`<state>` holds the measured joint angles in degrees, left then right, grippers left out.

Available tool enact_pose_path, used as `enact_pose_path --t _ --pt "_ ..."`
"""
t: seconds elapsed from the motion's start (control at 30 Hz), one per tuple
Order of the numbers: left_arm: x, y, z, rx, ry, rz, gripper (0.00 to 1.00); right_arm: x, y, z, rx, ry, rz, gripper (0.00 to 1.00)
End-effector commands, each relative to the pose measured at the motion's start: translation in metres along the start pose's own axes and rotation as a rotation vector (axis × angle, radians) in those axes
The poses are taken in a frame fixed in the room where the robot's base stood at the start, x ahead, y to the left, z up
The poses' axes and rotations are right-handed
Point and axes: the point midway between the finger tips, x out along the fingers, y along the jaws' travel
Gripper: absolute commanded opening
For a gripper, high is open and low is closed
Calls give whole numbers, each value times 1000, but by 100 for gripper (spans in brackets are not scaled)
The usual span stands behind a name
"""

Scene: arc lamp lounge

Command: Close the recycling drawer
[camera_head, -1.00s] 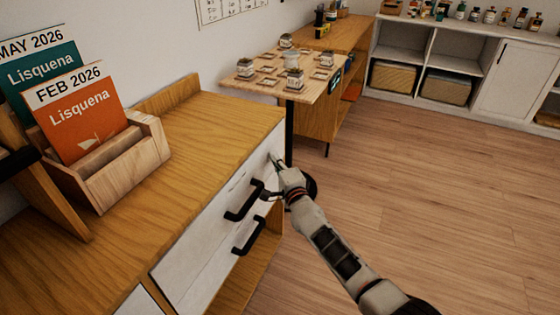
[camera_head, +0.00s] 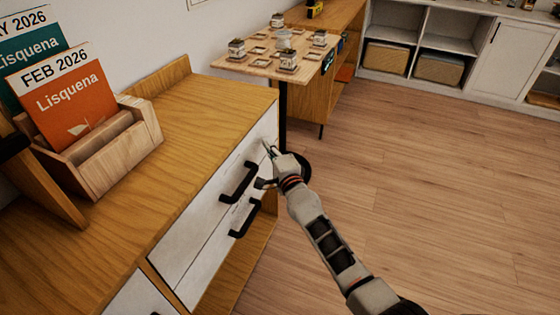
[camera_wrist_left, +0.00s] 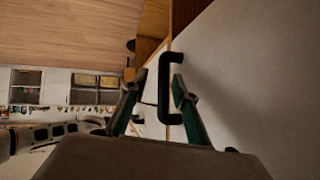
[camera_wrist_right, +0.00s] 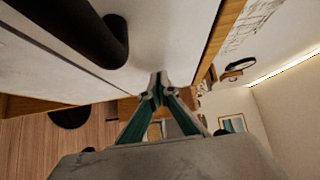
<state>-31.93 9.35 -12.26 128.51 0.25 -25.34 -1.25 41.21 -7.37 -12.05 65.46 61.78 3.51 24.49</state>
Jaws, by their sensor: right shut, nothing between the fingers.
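A wooden cabinet (camera_head: 215,110) has white drawer fronts. The upper drawer (camera_head: 205,222) has a black bar handle (camera_head: 238,182), and a second black handle (camera_head: 245,217) sits just below. No recycling label is readable, and I cannot tell how far either drawer stands out. My right gripper (camera_head: 268,149) is shut and empty at the upper front's far end, beyond the handle. In the right wrist view its fingertips (camera_wrist_right: 158,85) meet close to the white front; contact is unclear. In the left wrist view my left gripper (camera_wrist_left: 155,90) is open, with a black handle (camera_wrist_left: 171,85) showing between its fingers.
A wooden holder (camera_head: 110,150) with calendar-like booklets stands on the cabinet top. Beyond the cabinet, a small raised table (camera_head: 255,68) bears several jars. White shelving (camera_head: 405,38) with baskets lines the back. The wood floor (camera_head: 430,190) on the right is clear.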

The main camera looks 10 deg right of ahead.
Motion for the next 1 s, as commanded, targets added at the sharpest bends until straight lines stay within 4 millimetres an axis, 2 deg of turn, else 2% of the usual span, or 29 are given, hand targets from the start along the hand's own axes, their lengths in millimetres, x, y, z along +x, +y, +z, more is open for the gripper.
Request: enact_pose_path --t 0.3,0.5,0.7,1.0 --pt "0 0 0 1 0 0 28 -56 4 -4 1 8 4 0" --pt "0 0 0 1 0 0 28 -83 4 -6 0 9 4 0" --pt "0 0 0 2 0 0 28 -94 3 -6 -1 9 4 0" --pt "1 0 0 2 0 0 28 -95 3 -6 -1 9 4 0"
